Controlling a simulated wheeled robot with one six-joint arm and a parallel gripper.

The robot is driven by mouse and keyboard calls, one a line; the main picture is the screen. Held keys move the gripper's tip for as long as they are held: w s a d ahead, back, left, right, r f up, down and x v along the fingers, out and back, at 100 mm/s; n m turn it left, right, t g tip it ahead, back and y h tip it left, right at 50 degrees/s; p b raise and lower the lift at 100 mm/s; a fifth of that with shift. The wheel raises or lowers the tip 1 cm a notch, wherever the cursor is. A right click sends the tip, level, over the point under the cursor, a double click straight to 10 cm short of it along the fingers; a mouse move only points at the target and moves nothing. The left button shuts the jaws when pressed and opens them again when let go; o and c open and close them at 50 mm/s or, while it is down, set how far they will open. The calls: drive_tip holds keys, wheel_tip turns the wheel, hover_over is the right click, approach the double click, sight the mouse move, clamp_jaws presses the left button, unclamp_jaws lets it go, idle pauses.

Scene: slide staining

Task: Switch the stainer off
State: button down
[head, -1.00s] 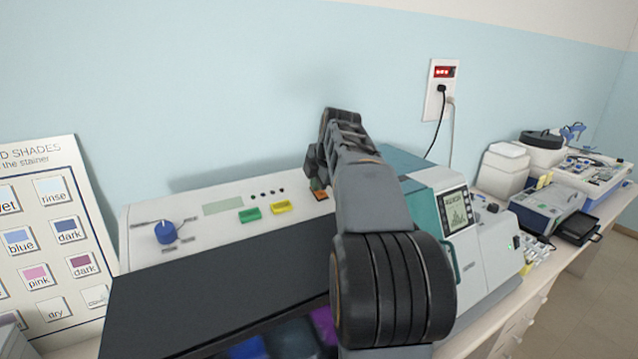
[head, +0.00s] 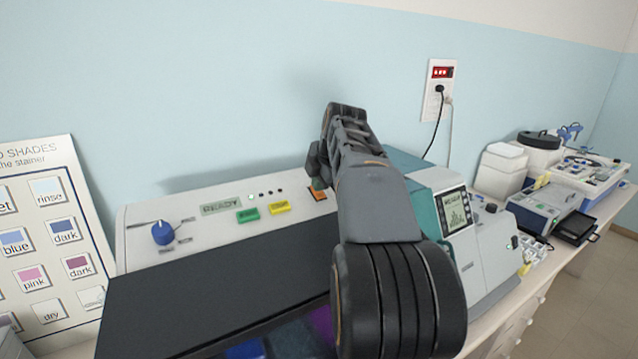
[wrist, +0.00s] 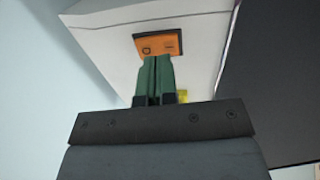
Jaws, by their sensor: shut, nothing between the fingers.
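The stainer (head: 290,235) is the long pale machine with a black lid (head: 210,290) and a sloping control panel. Its small display (head: 220,208) shows dark text that looks like READY, and one small lamp beside it glows green. Its orange rocker switch (head: 317,195) is at the panel's right end; it also shows in the wrist view (wrist: 160,44), with marks at both ends. My gripper (wrist: 157,58) is shut and empty, its green fingertips at the switch's near edge in that view. I cannot tell whether they touch.
A blue knob (head: 163,232), a green button (head: 248,215) and a yellow button (head: 280,207) sit on the panel. A teal and white device with a screen (head: 457,210) stands close right of my arm. A shade chart (head: 45,240) leans at the left.

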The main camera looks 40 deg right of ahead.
drive_tip(key=v, duration=1.2)
drive_tip(key=shift+r+p, duration=0.3)
drive_tip(key=shift+s, duration=0.1)
drive_tip(key=shift+w+r, duration=0.15)
drive_tip(key=shift+w, duration=0.4)
drive_tip(key=x, duration=1.4)
drive_tip(key=shift+d+b, duration=0.15)
drive_tip(key=shift+b, duration=0.15)
